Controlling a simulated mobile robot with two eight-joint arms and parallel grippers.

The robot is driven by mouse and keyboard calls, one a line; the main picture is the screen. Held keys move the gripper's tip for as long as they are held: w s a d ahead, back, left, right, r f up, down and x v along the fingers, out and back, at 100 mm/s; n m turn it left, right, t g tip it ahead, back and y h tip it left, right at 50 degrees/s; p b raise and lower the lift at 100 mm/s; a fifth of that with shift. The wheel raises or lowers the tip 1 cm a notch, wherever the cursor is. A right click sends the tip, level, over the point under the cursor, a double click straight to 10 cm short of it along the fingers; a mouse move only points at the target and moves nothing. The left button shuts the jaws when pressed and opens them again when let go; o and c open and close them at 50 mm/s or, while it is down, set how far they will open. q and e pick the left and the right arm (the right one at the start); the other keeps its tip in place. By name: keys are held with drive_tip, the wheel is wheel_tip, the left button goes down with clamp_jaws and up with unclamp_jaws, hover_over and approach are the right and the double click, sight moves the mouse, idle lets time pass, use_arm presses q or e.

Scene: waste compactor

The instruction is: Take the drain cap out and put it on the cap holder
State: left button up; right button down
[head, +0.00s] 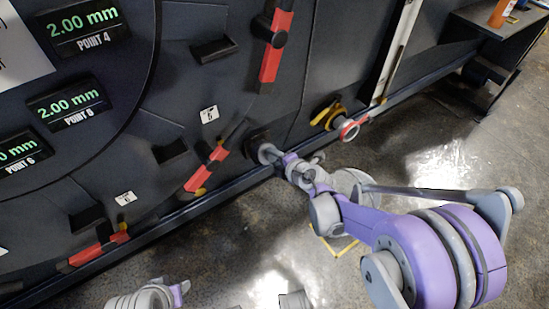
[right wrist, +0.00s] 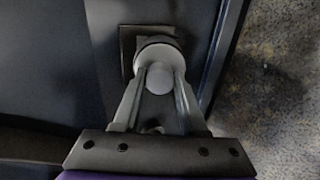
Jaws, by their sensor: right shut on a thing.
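My right gripper (head: 278,156) is low at the dark machine wall, at a small black square mount (head: 257,137). In the right wrist view its two fingers (right wrist: 160,82) are closed around a pale round knob, which I take as the drain cap (right wrist: 158,55). The cap sits right in front of the black square mount (right wrist: 126,50); whether it touches it is unclear. To the right in the head view is a drain pipe with a yellow valve (head: 328,113) and a red-rimmed end (head: 349,129). My left gripper (head: 180,290) shows only partly at the bottom edge; its fingers are unclear.
Red handles (head: 207,168) and black grips (head: 213,49) stick out of the wall near my right gripper. A ledge (head: 230,186) runs along the wall's foot. A side table (head: 500,22) with an orange object stands at top right. The floor around my right arm is open.

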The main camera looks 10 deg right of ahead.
drive_tip(key=shift+c, duration=0.7)
unclamp_jaws()
drive_tip(key=p+v, duration=0.2)
drive_tip(key=v, duration=0.5)
idle(0.4)
drive_tip(key=shift+r, duration=0.1)
